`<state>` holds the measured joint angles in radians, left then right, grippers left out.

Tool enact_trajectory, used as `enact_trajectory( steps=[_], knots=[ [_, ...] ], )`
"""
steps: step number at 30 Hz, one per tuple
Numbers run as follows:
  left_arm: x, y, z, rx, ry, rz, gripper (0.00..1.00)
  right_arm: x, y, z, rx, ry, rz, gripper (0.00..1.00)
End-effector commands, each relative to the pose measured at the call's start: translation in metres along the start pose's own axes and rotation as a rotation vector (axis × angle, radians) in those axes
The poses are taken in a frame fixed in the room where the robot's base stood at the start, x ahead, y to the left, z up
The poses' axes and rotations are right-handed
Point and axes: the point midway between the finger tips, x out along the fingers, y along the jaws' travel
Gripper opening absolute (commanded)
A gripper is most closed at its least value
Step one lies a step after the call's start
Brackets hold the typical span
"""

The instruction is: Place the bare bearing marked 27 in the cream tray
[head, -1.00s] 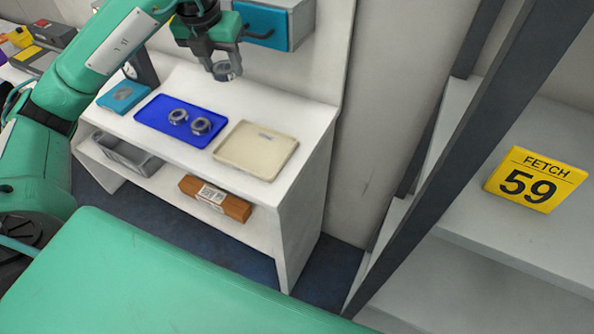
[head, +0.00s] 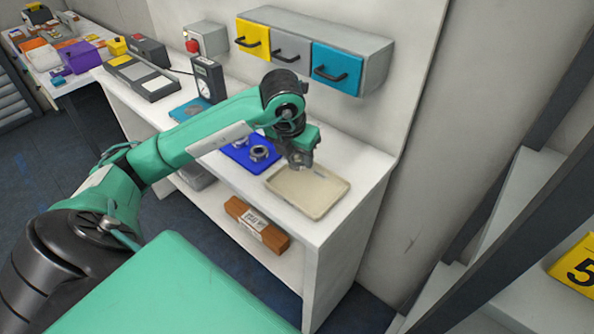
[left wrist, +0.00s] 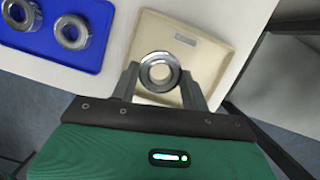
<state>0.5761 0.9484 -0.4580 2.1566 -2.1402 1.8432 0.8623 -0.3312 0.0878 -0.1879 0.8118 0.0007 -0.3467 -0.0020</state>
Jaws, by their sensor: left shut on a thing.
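My left gripper (head: 300,160) is shut on a bare metal bearing, a silver ring that shows between the fingers in the left wrist view (left wrist: 160,72). No number can be read on it. The cream tray (head: 318,200) lies on the white bench. In the head view the gripper and bearing are over the tray's back left edge; in the left wrist view (left wrist: 217,32) the bearing shows in front of the tray, apparently held above it. My right gripper is not in view.
A blue tray (head: 238,157) left of the cream tray holds two bearings (left wrist: 72,32). A gauge on a stand (head: 208,80) and drawers in yellow, grey and teal (head: 337,67) are behind. A brown box (head: 257,225) lies on the lower shelf.

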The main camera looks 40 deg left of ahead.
Motion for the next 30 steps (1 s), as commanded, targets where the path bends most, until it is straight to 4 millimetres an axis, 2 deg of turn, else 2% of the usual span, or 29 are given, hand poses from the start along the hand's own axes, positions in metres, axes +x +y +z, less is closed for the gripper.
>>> enact_trajectory(
  steps=[3,10,16,28,29,30],
  knots=[
    [0.014,0.0,-0.004,-0.001,0.001,0.0,0.16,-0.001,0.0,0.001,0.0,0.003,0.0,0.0],
    [0.028,0.0,-0.008,0.0,0.001,0.0,0.16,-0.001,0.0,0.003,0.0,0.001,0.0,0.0],
    [0.053,0.0,-0.015,0.0,0.002,-0.002,0.16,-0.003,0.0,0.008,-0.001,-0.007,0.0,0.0],
    [0.059,0.0,-0.016,0.0,-0.001,-0.001,0.16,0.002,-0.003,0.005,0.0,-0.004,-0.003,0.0],
    [0.059,0.0,-0.016,0.0,-0.001,0.0,0.48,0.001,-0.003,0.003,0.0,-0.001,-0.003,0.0],
    [0.058,0.0,-0.016,0.0,-0.001,0.0,0.56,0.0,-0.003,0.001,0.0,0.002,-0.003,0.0]
  ],
)
